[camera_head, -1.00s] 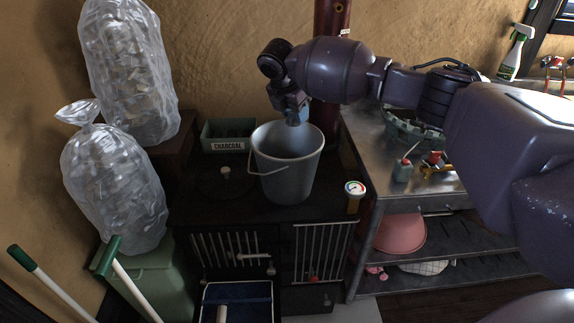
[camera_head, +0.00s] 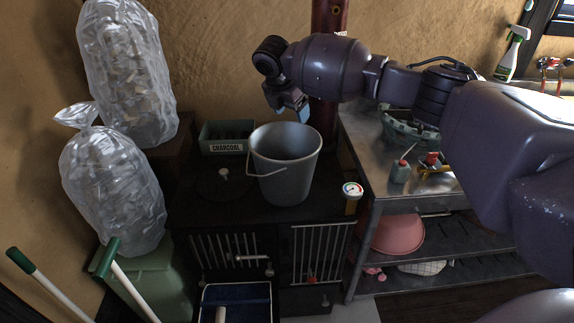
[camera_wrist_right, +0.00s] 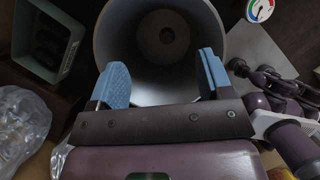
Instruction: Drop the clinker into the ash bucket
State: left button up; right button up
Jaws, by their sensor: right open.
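The grey metal ash bucket (camera_head: 284,178) stands upright on the black stove top, its wire handle hanging down at the front left. My right gripper (camera_head: 292,108) is above the bucket's back rim. In the right wrist view the blue-padded fingers of my right gripper (camera_wrist_right: 165,72) are spread wide with nothing between them, over the bucket (camera_wrist_right: 120,38). I see no clinker elsewhere. My left gripper is not in view.
A green charcoal box (camera_head: 227,137) stands behind left of the bucket, and a round gauge (camera_head: 352,190) at its right. Clear ice bags (camera_head: 112,190) are at the left. A metal side table (camera_head: 432,185) with small bottles stands at the right.

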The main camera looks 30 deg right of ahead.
jog(key=p+v, duration=0.2)
jog(key=v, duration=0.7)
jog(key=shift+r, duration=0.2)
